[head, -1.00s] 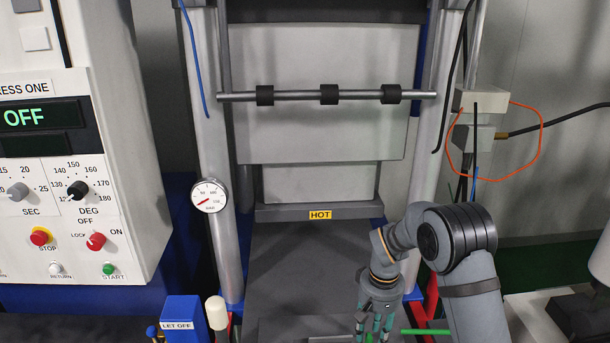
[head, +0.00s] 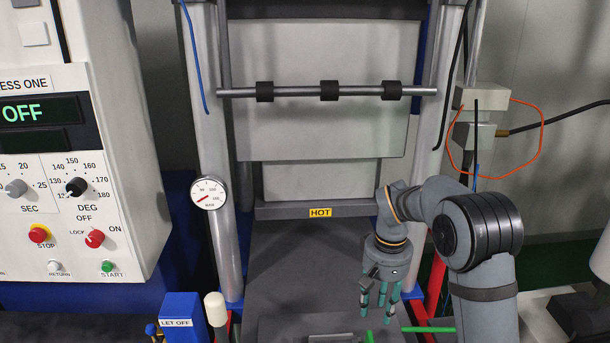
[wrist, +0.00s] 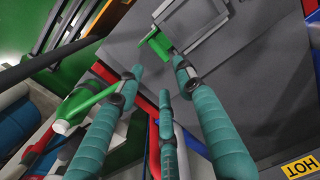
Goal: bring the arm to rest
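My gripper (head: 380,308) hangs fingers-down above the right front part of the grey press bed (head: 285,262). Its teal fingers stand apart, and nothing shows between them in the head view. In the wrist view, the open gripper (wrist: 158,78) also shows spread fingers with no object between the tips. My arm is bent at the right of the head view, in front of the right column.
A green bar (head: 428,330) lies low beside the gripper. The press bears a HOT label (head: 320,212). A control panel (head: 75,190) reading OFF stands left. A blue LET OFF box (head: 181,312) and gauge (head: 208,193) are left of the bed.

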